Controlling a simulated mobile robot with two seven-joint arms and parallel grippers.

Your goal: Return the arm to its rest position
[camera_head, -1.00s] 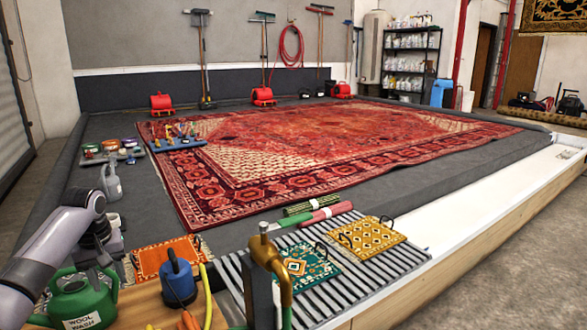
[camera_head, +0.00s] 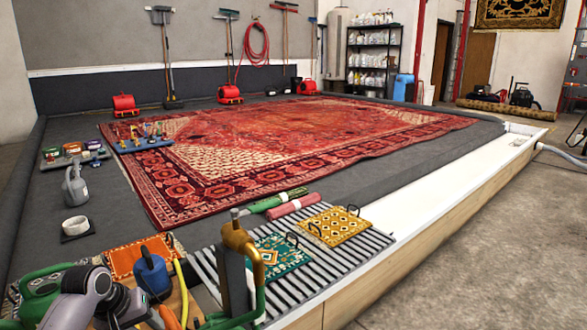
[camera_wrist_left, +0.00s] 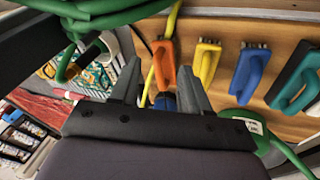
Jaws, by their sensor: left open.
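My left arm (camera_head: 88,285) comes in at the bottom left of the head view, low over the wooden bench end. Its gripper is partly cut off by the bottom edge there. In the left wrist view my left gripper (camera_wrist_left: 158,90) has its two grey fingers apart, with nothing held between them. A small blue object (camera_wrist_left: 164,102) shows beyond the finger gap, apparently farther off. My right gripper is in neither view.
The wrist view shows orange (camera_wrist_left: 163,65), yellow (camera_wrist_left: 205,62) and blue (camera_wrist_left: 250,72) handled brushes on wood. Free floor lies at right.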

